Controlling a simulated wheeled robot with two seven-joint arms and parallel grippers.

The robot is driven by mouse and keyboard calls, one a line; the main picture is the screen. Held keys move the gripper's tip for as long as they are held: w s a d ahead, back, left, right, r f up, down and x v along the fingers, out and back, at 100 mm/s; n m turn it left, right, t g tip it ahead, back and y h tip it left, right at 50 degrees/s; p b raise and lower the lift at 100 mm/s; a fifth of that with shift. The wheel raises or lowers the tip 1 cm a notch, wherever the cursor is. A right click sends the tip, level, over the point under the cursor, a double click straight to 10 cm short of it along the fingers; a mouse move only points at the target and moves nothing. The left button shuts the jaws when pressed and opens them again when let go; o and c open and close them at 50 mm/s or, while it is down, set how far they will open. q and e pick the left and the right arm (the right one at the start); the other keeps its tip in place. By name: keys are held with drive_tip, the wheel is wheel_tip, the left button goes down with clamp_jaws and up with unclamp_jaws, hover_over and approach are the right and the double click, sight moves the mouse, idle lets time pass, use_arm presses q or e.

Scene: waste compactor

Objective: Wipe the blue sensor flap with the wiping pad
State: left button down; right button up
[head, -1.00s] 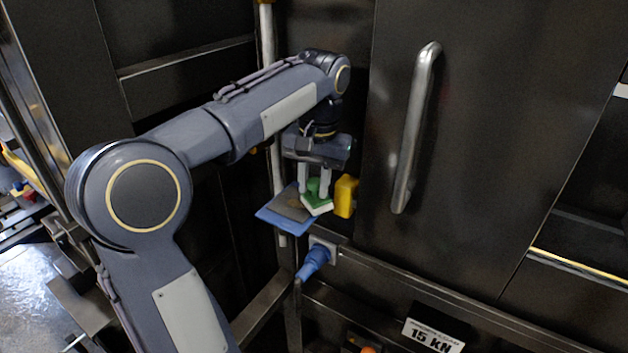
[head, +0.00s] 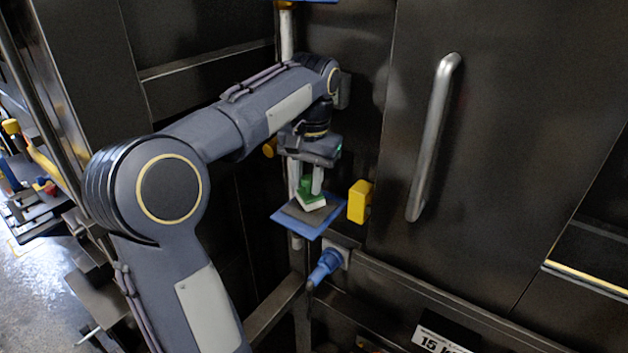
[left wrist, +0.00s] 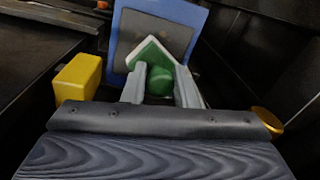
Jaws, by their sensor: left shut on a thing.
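The blue sensor flap (head: 290,222) is a blue plate with a dark grey film on its face, sticking out beside the yellow block. It also shows in the left wrist view (left wrist: 195,14), behind the pad. My left gripper (head: 311,188) is shut on the green knob of the wiping pad (head: 312,203), which has a white underside. The pad is over the rear right part of the flap's face; I cannot tell if it touches. In the left wrist view the green-and-white pad (left wrist: 151,52) sits between the fingers. My right gripper is out of view.
A yellow block (head: 359,202) stands close to the right of the flap. A dark door with a long metal handle (head: 432,140) is further right. A blue plug (head: 326,265) sticks out below the flap. A white upright pole (head: 287,35) stands behind.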

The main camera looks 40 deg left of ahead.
use_arm(q)
drive_tip(key=shift+s+a, duration=0.1)
drive_tip(key=shift+a, duration=0.75)
drive_tip(key=shift+s+a+r, duration=0.1)
drive_tip(key=shift+a, duration=0.25)
drive_tip(key=shift+d, duration=0.65)
drive_tip(key=shift+w+d, duration=0.25)
drive_tip(key=shift+d, duration=0.8)
drive_tip(key=shift+w+d, duration=0.15)
drive_tip(key=shift+d, duration=0.85)
drive_tip(key=shift+w+d, duration=0.1)
drive_tip(key=shift+d, duration=0.9)
drive_tip(key=shift+s+d+f, duration=0.1)
drive_tip(key=shift+s+f, duration=0.15)
drive_tip(key=shift+s, duration=0.45)
drive_tip(key=shift+s+a+r, duration=0.1)
drive_tip(key=shift+s+a, duration=0.05)
drive_tip(key=shift+a, duration=1.15)
drive_tip(key=shift+s+a, duration=0.15)
drive_tip(key=shift+a, duration=1.2)
drive_tip(key=shift+s+a+r, duration=0.1)
drive_tip(key=shift+s+a, duration=0.05)
drive_tip(key=shift+a, duration=1.15)
